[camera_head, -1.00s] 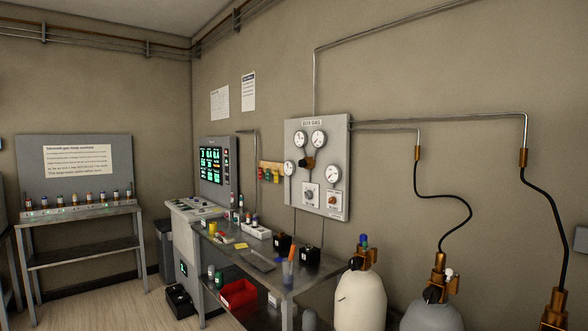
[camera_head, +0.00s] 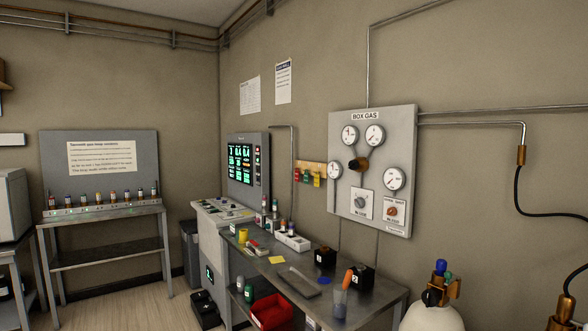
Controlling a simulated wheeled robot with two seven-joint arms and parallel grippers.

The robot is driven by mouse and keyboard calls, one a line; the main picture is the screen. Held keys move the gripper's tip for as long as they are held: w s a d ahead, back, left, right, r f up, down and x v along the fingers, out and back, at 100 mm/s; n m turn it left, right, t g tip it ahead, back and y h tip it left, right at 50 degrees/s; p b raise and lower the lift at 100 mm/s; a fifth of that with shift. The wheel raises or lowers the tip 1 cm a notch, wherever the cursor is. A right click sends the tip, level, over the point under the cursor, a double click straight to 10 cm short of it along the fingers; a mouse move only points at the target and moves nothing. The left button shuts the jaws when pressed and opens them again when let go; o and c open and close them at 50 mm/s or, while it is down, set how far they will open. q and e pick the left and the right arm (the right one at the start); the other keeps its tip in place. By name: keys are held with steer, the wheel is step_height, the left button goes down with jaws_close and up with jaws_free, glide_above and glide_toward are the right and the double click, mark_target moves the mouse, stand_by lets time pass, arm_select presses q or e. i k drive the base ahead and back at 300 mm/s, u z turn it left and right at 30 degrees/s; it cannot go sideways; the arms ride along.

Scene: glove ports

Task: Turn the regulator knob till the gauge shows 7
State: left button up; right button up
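The grey BOX GAS panel (camera_head: 372,190) hangs on the right wall. It carries several round white gauges, among them an upper left gauge (camera_head: 350,136), an upper right gauge (camera_head: 375,135), a left gauge (camera_head: 335,170) and a right gauge (camera_head: 394,179). Their readings are too small to tell. A dark knob with a brass-coloured part (camera_head: 359,164) sits amid the gauges. Below are a grey knob on a white plate (camera_head: 361,202) and an orange-red knob on another plate (camera_head: 392,211). Neither of my grippers is in view.
A grey bench (camera_head: 340,297) with small black boxes, a cup and a red bin (camera_head: 271,312) stands below and left of the panel. A pale gas cylinder (camera_head: 432,314) stands at the lower right. Floor (camera_head: 130,305) is clear at left.

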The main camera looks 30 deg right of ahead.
mark_target(354, 164)
steer(key=u, duration=0.05)
steer(key=i, duration=0.85)
steer(key=z, duration=1)
steer(key=i, duration=0.7)
steer(key=z, duration=0.8)
